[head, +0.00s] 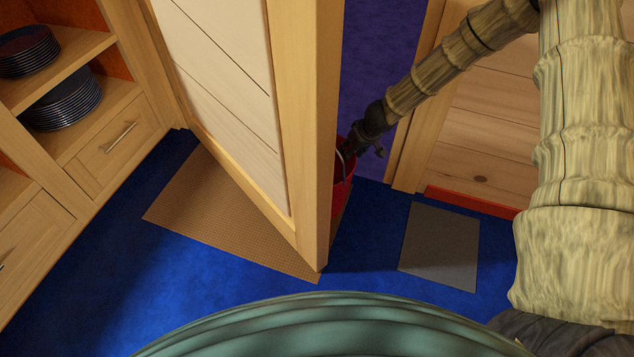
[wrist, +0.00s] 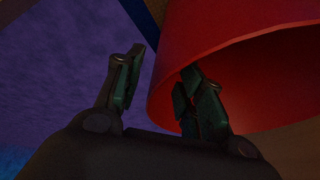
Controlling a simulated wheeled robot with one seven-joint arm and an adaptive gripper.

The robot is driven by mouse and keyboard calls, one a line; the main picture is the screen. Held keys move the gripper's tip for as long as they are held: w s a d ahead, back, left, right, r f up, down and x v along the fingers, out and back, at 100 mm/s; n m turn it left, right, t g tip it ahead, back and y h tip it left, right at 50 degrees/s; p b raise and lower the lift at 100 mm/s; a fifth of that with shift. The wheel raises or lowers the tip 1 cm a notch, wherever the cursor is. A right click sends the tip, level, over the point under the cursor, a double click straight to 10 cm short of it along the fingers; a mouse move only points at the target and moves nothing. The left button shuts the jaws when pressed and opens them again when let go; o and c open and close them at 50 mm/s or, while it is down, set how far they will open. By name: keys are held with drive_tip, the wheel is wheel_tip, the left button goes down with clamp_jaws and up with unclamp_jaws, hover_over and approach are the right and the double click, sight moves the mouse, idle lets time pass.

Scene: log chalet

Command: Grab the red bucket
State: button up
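The red bucket (head: 342,185) stands behind the edge of a wooden door in the head view, so only a strip of it shows, with a pale handle near its top. In the wrist view the bucket (wrist: 235,45) fills the upper right, with its rim and darker inside visible. My gripper (head: 358,147) is at the bucket's upper right side in the head view. In the wrist view my gripper (wrist: 162,70) has its fingers apart. The left finger is outside the bucket, and the right one overlaps its opening. I cannot tell whether either finger touches it.
The open door (head: 305,130) stands close to the left of my gripper and hides most of the bucket. A brown mat (head: 215,215) lies under the door, and a grey mat (head: 440,245) lies to the right. A shelf with dark plates (head: 62,100) is at the left.

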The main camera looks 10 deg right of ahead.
sight(343, 172)
drive_tip(key=f+b, duration=0.2)
drive_tip(key=f, duration=0.1)
drive_tip(key=shift+w+a, duration=0.1)
drive_tip(key=shift+a, duration=0.1)
drive_tip(key=shift+b+x, duration=0.7)
drive_tip(key=shift+x, duration=0.2)
drive_tip(key=shift+w, duration=0.1)
drive_tip(key=shift+c, duration=0.4)
clamp_jaws()
drive_tip(key=shift+r, duration=0.1)
